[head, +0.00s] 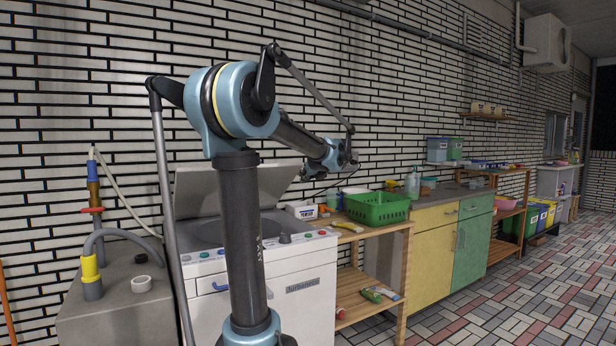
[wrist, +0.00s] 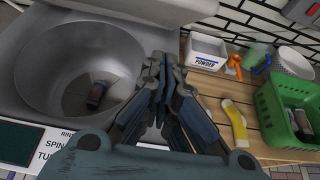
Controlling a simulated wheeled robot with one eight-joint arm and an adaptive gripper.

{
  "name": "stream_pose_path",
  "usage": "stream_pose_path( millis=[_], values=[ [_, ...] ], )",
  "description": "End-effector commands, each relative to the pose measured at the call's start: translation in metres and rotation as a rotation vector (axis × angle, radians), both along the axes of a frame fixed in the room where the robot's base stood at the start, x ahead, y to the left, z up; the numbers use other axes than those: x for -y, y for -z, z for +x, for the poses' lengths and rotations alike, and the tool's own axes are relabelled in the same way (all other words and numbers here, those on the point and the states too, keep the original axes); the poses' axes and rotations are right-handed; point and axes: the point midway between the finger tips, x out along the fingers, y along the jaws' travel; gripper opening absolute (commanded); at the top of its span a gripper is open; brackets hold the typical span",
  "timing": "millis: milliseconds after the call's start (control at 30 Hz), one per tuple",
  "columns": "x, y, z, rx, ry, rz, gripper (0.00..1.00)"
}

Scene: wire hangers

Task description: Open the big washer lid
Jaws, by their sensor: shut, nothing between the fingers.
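The white washer (head: 305,292) stands behind my arm in the head view. Its big lid (head: 230,187) is raised and leans up toward the brick wall; the lid's lower part also shows at the top of the wrist view (wrist: 120,8). Below it, the round drum (wrist: 75,65) is uncovered, with a small dark and reddish thing (wrist: 96,95) inside. My gripper (head: 318,172) is in the air above the right side of the washer. In the wrist view the fingers of my gripper (wrist: 168,70) are together and empty, right of the drum. My arm hides part of the washer.
A wooden table (head: 387,236) stands right of the washer with a green basket (head: 377,208), a white powder box (wrist: 205,50) and a yellow bottle (wrist: 234,122). A concrete block (head: 115,300) with pipes is at the left. Tiled floor (head: 500,310) is free at the right.

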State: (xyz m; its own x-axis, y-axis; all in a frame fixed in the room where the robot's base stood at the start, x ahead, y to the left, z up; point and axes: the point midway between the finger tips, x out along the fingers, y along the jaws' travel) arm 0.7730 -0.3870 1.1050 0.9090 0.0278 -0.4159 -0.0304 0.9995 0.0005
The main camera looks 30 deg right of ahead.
Motion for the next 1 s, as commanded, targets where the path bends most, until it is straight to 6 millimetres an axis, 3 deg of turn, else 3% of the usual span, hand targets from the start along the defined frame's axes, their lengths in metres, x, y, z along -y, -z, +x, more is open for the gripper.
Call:
stream_pose_path(
  millis=[200, 400, 900, 933, 1000],
  values=[
    [-0.002, 0.016, 0.036, -0.001, -0.004, -0.001, 0.0],
    [-0.003, -0.007, 0.05, 0.0, -0.002, 0.0, 0.0],
    [-0.003, -0.017, 0.057, -0.001, -0.001, -0.001, 0.0],
    [0.009, -0.017, 0.058, -0.001, -0.001, -0.001, 0.0],
    [0.003, -0.017, 0.057, -0.002, -0.001, -0.001, 0.0]
  ],
)
